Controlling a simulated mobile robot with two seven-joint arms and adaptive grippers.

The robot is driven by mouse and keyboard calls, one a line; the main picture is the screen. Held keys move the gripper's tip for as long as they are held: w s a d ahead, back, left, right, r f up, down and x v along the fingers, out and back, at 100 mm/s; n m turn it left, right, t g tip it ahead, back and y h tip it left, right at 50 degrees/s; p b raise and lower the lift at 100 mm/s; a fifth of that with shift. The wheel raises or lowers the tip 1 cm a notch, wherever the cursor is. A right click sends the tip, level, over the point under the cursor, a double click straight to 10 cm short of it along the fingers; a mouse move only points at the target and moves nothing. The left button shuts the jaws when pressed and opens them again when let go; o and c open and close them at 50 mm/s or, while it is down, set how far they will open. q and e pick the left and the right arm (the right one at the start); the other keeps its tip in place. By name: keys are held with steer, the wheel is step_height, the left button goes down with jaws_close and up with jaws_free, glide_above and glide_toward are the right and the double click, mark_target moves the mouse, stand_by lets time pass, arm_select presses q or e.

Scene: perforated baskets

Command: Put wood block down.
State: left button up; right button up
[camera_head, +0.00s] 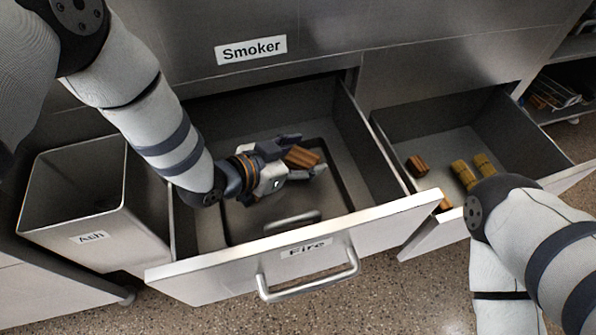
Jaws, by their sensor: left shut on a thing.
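A brown wood block (301,157) is held between the fingers of my left gripper (308,158), which is shut on it. The gripper and block are inside the open drawer labelled "Fire" (308,247), over a dark tray (335,202) with a handle. I cannot tell whether the block touches the tray. My right arm comes in at the lower right, and its gripper is out of view.
A second open drawer (520,122) on the right holds several wood pieces, including a brown block (417,165) and yellowish ones (463,173). A bin labelled "Ash" (122,208) stands at left. A "Smoker" panel (250,50) is above the Fire drawer.

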mark_target(302, 167)
arm_select(q)
step_height(302, 167, down, 4)
steer(key=shift+r+b, duration=0.15)
steer(key=shift+b, duration=0.4)
steer(key=shift+r, duration=0.1)
steer(key=o, duration=1.2)
steer(key=shift+c, duration=0.2)
steer(key=p+v, duration=0.4)
steer(key=v, duration=0.8)
steer(key=shift+a, duration=0.1)
steer(key=shift+r, duration=0.15)
